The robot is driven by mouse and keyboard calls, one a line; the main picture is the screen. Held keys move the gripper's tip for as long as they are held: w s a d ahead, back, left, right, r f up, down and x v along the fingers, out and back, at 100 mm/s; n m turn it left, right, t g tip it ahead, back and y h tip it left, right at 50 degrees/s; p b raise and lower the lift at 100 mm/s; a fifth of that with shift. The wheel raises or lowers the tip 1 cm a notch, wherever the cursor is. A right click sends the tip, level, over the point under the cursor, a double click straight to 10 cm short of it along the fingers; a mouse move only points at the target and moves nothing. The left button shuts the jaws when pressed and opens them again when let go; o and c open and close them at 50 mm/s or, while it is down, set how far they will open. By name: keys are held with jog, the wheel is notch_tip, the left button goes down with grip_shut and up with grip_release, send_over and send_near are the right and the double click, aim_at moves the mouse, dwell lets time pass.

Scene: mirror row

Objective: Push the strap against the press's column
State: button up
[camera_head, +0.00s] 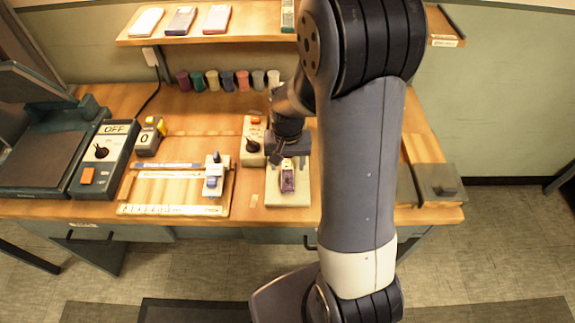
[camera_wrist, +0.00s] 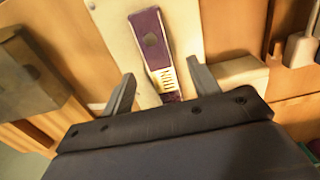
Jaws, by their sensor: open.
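A purple strap (camera_wrist: 150,28) with a pale lettered section lies lengthwise on a narrow cream base (camera_wrist: 115,35). In the head view the strap (camera_head: 288,182) and the cream base (camera_head: 289,200) are near the front of the bench. My gripper (camera_head: 289,160) is low over the rear part of the base, pointing down. In the wrist view my gripper (camera_wrist: 161,72) is open, one finger on each side of the strap's lettered end, with nothing clamped. My gripper hides the rear of the base in the head view. I cannot make out the press's column.
A grey machine (camera_head: 40,150) with an OFF box (camera_head: 100,155) stands at the left. A cream box with a black knob (camera_head: 253,142) is just left of my gripper. A wooden jig (camera_head: 175,190) lies further left. Coloured spools (camera_head: 227,80) line the back under a shelf (camera_head: 255,27).

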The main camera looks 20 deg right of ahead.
aim_at(287, 171)
notch_tip(287, 171, up, 9)
jog(key=shift+f, duration=0.15)
dwell(0.4)
notch_tip(287, 171, down, 11)
jog(key=shift+r, duration=0.1)
dwell(0.4)
